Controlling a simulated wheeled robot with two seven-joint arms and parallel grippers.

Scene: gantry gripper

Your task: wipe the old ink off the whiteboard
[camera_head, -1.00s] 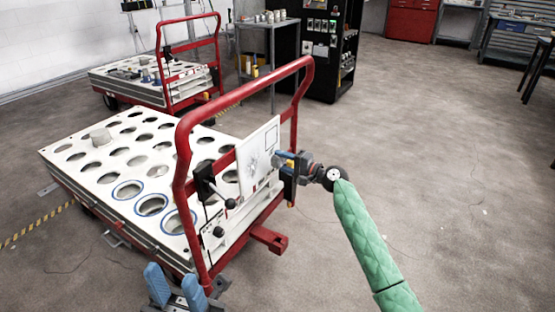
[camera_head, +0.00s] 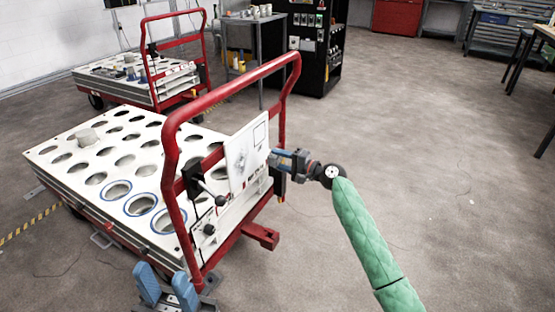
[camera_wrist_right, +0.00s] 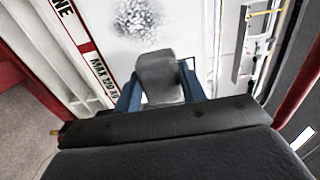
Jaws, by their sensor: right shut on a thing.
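The whiteboard (camera_head: 255,140) is a white panel fixed upright on the red handle frame of the near cart. A dark speckled ink smudge (camera_head: 240,160) shows on it, and also in the right wrist view (camera_wrist_right: 138,17). My right gripper (camera_head: 275,160) is at the board's right edge. In the right wrist view its blue fingers (camera_wrist_right: 160,92) are shut on a grey eraser-like block (camera_wrist_right: 158,72), which lies just below the smudge in that picture. I cannot tell whether the block touches the board. My left gripper (camera_head: 166,286) is low at the bottom, fingers apart and empty.
The near cart's white top (camera_head: 45,155) has several round holes, some ringed in blue. Its red handle (camera_head: 225,88) stands around the whiteboard. A second cart (camera_head: 125,85) stands behind.

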